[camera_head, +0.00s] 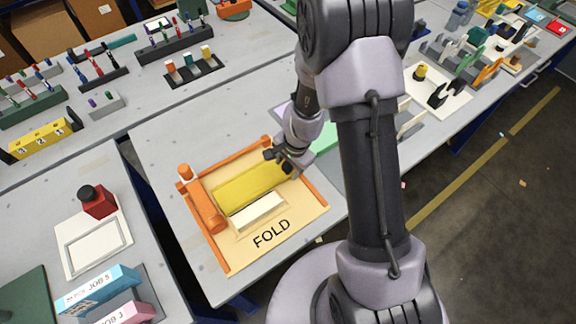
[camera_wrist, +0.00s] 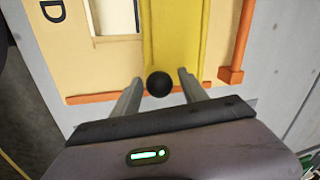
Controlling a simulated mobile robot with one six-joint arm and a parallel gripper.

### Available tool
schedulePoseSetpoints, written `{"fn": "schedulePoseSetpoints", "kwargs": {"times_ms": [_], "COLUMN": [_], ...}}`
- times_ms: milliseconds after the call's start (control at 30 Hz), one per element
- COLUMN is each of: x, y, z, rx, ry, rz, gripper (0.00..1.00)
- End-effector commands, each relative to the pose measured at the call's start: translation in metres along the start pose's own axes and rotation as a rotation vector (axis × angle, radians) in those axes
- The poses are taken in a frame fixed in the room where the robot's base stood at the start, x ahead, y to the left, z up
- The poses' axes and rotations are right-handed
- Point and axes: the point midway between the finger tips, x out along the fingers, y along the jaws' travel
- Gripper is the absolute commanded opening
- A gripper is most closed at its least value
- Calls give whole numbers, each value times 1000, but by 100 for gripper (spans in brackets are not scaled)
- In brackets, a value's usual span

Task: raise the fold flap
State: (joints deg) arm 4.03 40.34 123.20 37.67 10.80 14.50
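The fold flap is a yellow panel (camera_head: 245,188) on the tan board marked FOLD (camera_head: 290,240). It looks down flat, or nearly so. In the wrist view the yellow flap (camera_wrist: 175,35) runs up from a black ball knob (camera_wrist: 158,84) at its near end. My gripper (camera_head: 284,160) is over the right end of the flap in the head view, where the arm partly covers that end. In the wrist view my gripper (camera_wrist: 160,82) is open, with one finger on each side of the knob and a visible gap to both.
Orange rails (camera_head: 313,187) edge the board, and an orange block with a post (camera_head: 203,205) stands at its left. A cream rectangular piece (camera_head: 258,211) lies in front of the flap. A red button box (camera_head: 97,201) stands on the left table.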

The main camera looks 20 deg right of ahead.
Motion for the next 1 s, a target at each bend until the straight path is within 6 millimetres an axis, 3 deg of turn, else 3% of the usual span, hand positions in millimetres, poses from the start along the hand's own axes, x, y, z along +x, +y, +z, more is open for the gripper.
{"fn": "schedulePoseSetpoints", "kwargs": {"times_ms": [33,233,1000], "x": [0,0,0], "y": [0,0,0], "z": [0,0,0], "rx": [0,0,0], "ry": [0,0,-1], "rz": [0,0,0], "gripper": [40,0,0]}}
